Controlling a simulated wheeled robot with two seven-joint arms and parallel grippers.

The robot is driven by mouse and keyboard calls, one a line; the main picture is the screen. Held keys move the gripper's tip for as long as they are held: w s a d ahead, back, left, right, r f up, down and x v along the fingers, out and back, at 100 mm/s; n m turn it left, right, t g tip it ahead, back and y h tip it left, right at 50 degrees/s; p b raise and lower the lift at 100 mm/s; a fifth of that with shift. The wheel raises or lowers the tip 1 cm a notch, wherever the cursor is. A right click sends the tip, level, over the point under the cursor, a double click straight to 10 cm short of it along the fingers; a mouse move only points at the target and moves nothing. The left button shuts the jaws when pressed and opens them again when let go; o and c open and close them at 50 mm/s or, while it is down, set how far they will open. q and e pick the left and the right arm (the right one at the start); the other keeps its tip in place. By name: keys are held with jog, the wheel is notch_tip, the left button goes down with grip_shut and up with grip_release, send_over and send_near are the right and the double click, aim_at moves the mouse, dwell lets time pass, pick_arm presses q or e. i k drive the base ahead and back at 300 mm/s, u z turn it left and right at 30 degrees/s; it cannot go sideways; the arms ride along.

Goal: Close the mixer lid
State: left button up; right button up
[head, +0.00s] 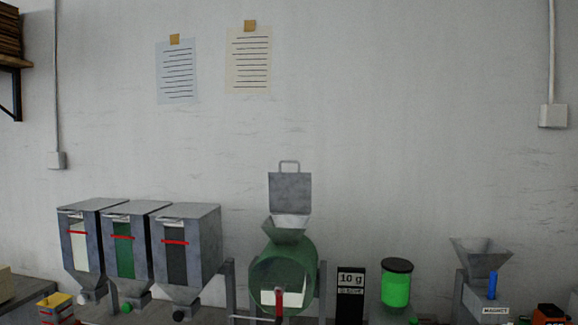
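The mixer (309,254) is a green drum on a grey stand, near the middle of the head view. A grey funnel-shaped mouth (286,234) sits on top of it. The mixer lid (290,194) is a flat grey plate with a loop handle on its upper edge. It stands upright at the back of the mouth, so the mouth is open. Pale material shows at the lower front of the drum, with a red-handled part before it. Neither of my grippers is in the head view.
Three grey hoppers (187,220) stand left of the mixer. To its right are a black "10 g" block (351,291), a bright green jar with a black lid (397,284) and a grey hopper marked magnet (481,257).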

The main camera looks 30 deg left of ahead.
aim_at(290, 193)
jog(key=k, duration=1.25)
jog(key=u, duration=0.55)
jog(key=i, duration=0.8)
jog(key=u, duration=0.35)
